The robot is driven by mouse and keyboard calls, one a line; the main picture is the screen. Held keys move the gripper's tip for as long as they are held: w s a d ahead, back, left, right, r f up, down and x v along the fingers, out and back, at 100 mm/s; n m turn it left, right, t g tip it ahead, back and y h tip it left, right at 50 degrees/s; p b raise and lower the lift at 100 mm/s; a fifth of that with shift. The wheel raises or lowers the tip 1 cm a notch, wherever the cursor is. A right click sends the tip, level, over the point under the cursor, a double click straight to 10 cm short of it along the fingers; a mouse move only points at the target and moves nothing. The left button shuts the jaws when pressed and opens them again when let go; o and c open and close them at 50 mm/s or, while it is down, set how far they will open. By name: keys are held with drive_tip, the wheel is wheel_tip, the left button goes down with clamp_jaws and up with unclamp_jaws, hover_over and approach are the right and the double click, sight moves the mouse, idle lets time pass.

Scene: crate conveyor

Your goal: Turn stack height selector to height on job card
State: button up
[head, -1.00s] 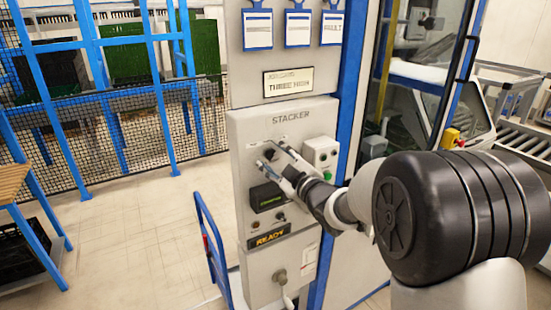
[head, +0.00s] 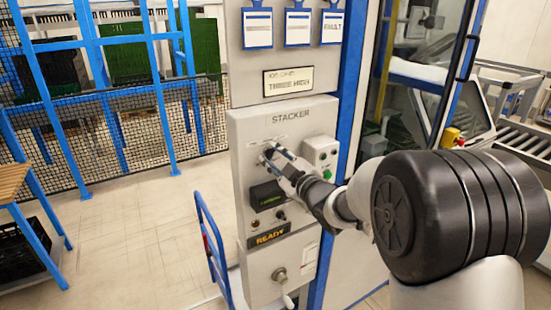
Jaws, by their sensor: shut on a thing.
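The stacker control panel (head: 248,135) is a pale grey box labelled STACKER in the middle of the head view. My gripper (head: 271,153) is at its upper part, shut on the stack height selector, a small dark knob (head: 267,156) mostly hidden by the fingers. Its setting cannot be read. The job card (head: 288,82) above the panel reads THREE HIGH. A small dark display (head: 267,195) with green characters sits below my fingers, too small to read. A sign (head: 269,238) below it shows READY in amber.
A small box with a green button (head: 327,174) is just right of my gripper. Three blue-framed cards (head: 298,28) hang above. A glass-doored blue frame (head: 352,90) stands to the right. A blue cart handle (head: 212,245) is at lower left.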

drive_tip(key=shift+f+b, duration=0.1)
drive_tip(key=shift+b, duration=0.5)
drive_tip(key=n+b, duration=0.1)
drive_tip(key=b, duration=0.2)
drive_tip(key=n+b, duration=0.2)
drive_tip(key=b, duration=0.1)
drive_tip(key=shift+f+n, duration=0.2)
drive_tip(key=shift+n, duration=0.1)
drive_tip(key=n+b, duration=0.3)
drive_tip(key=b, duration=0.1)
drive_tip(key=shift+r+b, duration=0.1)
drive_tip(key=shift+b, duration=0.25)
drive_tip(key=shift+r+n+b, duration=0.15)
drive_tip(key=shift+n+b, duration=0.95)
drive_tip(key=o, duration=1.1)
drive_tip(key=shift+c, duration=0.2)
drive_tip(key=shift+s+d, duration=0.1)
